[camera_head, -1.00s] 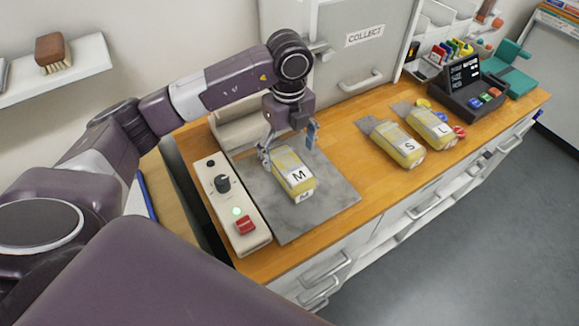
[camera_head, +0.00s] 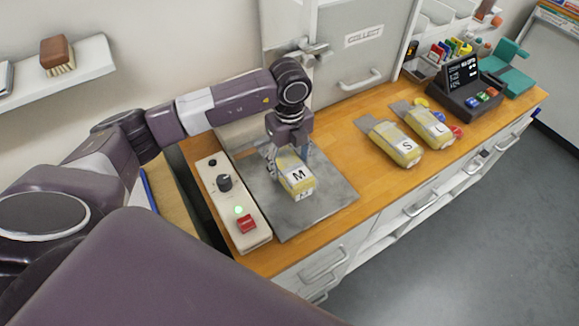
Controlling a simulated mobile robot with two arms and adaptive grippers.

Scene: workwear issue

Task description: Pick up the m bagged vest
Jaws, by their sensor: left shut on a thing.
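The M bagged vest (camera_head: 297,176) is a yellow packet with a white label marked M. It is over the grey metal plate (camera_head: 330,195) on the wooden counter; I cannot tell whether it touches the plate. My left gripper (camera_head: 288,156) comes down from above and is shut on the far end of the M bagged vest. Two similar yellow packets, the S bagged vest (camera_head: 396,143) and the L bagged vest (camera_head: 430,129), lie side by side further right on the counter. My right gripper is not in view.
A control box (camera_head: 232,205) with a black knob, green light and red button stands left of the plate. A dark register (camera_head: 470,90) and teal device (camera_head: 507,68) stand at the far right. A shelf with a brush (camera_head: 57,55) is on the left wall. The counter between plate and S packet is clear.

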